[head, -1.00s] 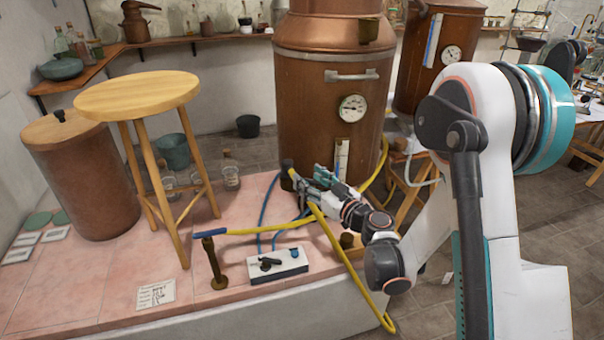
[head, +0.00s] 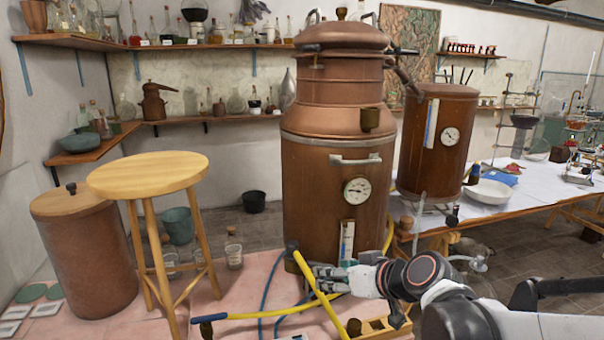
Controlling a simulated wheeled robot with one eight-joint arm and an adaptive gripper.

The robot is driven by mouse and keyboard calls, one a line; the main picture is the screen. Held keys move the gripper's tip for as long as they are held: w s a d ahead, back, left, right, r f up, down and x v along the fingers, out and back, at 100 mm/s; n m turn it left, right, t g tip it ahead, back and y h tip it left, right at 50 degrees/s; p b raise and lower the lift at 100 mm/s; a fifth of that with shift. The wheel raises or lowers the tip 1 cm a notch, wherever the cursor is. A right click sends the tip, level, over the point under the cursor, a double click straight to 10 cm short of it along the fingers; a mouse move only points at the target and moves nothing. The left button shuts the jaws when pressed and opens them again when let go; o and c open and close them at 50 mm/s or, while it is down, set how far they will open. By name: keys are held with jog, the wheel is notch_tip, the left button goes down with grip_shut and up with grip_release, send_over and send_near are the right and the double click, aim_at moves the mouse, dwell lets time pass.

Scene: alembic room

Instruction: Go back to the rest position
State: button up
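My gripper (head: 325,272) is low in front of the large copper still (head: 318,190), with my arm reaching in from the lower right. Its fingertips are right beside a yellow hose (head: 318,288), which partly hides them. I cannot tell whether they touch the hose or how far apart they are. The hose's upper end meets a dark fitting (head: 291,251) at the still's foot.
A wooden stool (head: 150,175) and a copper drum (head: 88,250) stand at left. A second yellow hose with a blue end (head: 210,318) crosses the pink tiled platform (head: 255,270). A smaller copper vessel (head: 437,145) and a table (head: 535,185) are at right.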

jog(key=s+d+m+g+h, duration=0.1)
jog(key=s+d+m+h, duration=0.1)
jog(key=s+d, duration=0.4)
jog(key=s+d+f+m+g+h, duration=0.1)
jog(key=s+d+m+h, duration=0.2)
jog(key=s, duration=1.1)
jog(key=d+h, duration=0.1)
jog(key=d, duration=0.2)
jog(key=shift+d+f+g+h, duration=0.2)
jog(key=shift+f+g+h, duration=0.1)
jog(key=shift+h, duration=0.1)
